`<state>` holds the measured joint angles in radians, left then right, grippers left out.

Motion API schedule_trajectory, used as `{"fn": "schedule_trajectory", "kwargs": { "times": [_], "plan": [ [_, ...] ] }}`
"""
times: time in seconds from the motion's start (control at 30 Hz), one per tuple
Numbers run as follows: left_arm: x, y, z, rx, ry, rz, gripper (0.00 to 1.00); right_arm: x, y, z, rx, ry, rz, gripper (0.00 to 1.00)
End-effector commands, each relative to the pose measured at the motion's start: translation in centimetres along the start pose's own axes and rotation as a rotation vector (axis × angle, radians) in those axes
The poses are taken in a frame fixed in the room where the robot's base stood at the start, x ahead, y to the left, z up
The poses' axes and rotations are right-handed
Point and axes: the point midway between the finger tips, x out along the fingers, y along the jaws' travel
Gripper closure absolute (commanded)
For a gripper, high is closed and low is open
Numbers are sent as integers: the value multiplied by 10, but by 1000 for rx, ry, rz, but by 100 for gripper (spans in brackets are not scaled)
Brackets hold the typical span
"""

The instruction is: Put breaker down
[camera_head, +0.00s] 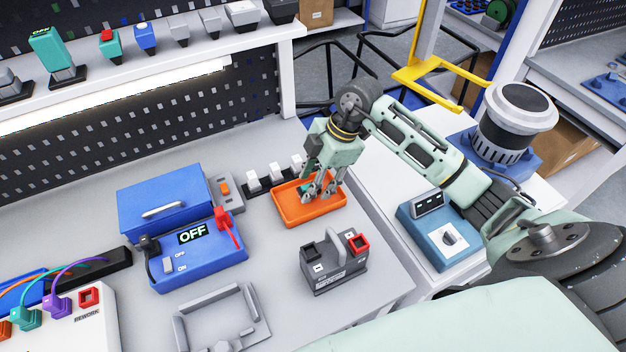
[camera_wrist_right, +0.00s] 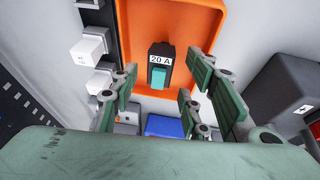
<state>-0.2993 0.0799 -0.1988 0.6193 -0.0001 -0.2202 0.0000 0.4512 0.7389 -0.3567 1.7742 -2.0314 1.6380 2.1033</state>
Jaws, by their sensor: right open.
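The breaker (camera_wrist_right: 160,60) is a small black block with a teal switch and a "20 A" label. It is in the orange tray (camera_head: 292,221), and the wrist view shows the tray floor (camera_wrist_right: 190,22) around it. In the head view the breaker is mostly hidden behind the fingers. My right gripper (camera_head: 321,190) points down over the tray. In the wrist view its fingers (camera_wrist_right: 161,88) are spread to either side of the breaker, with gaps visible. My left gripper is not in view.
A dark grey block with a handle (camera_head: 333,262) stands in front. White-switched breakers (camera_head: 275,175) line a black rail behind. A grey fixture (camera_head: 222,315) lies at the front.

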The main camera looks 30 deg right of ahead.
Motion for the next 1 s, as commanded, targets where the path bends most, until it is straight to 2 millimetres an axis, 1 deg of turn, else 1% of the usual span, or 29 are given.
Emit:
{"fn": "schedule_trajectory", "kwargs": {
  "times": [0.07, 0.1, 0.17, 0.3, 0.5, 0.6, 0.7, 0.8, 1.0],
  "plan": [
    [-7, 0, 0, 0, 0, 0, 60, -13, 2, -5, -1, 2, 3, 58],
    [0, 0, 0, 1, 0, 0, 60, -16, 2, -2, -1, -1, 6, 58],
    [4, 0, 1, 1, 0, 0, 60, -27, 3, -1, -2, -2, 7, 58],
    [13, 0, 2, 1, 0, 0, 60, -59, 2, -1, -3, -3, 8, 58],
    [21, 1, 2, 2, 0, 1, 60, -101, 2, -2, 0, -1, 6, 58],
    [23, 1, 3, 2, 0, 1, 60, -115, 2, -2, -1, 0, 5, 58],
    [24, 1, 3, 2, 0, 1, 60, -123, 2, -2, 0, 0, 2, 58],
    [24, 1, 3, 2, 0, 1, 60, -127, 1, -3, 0, 1, 1, 58],
    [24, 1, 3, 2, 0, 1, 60, -128, 1, -3, 0, 1, 1, 58]
  ]
}}
